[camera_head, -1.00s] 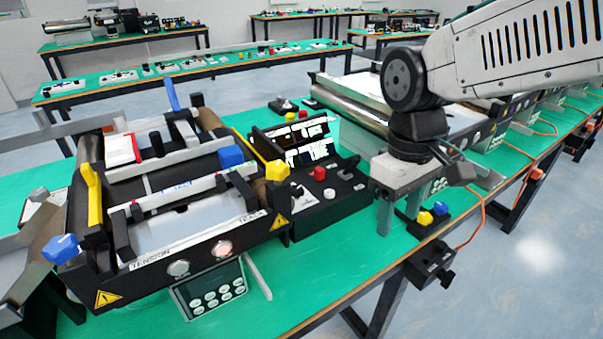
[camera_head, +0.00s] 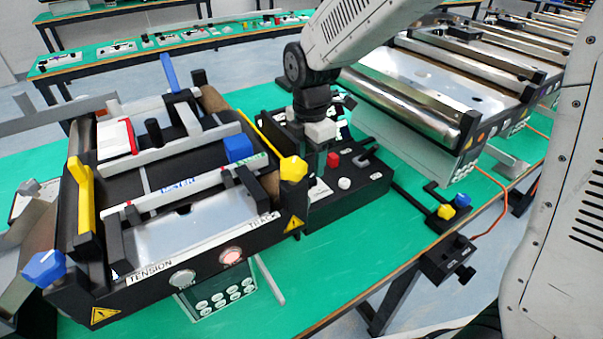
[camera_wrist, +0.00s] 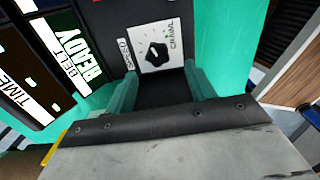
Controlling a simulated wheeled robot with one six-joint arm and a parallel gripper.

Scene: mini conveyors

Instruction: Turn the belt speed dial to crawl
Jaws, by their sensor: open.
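The speed dial is a black knob (camera_wrist: 156,54) on a white plate (camera_wrist: 146,28) in the wrist view. The plate reads SPEED on its left and CRAWL on its right. I cannot tell exactly where the knob points. My gripper (camera_wrist: 160,72) is open, its two greenish fingers apart with the knob just beyond their tips, between them in the picture. In the head view my gripper (camera_head: 317,163) points down over the black control box (camera_head: 372,185), partly covering the dial's area.
A red button (camera_head: 333,160) and a white button (camera_head: 344,183) stand on the box close by. Lit display panels (camera_wrist: 75,60) are left of the dial in the wrist view. A mini conveyor with a yellow knob (camera_head: 293,169) stands left of my gripper. Green tabletop (camera_head: 330,265) in front is clear.

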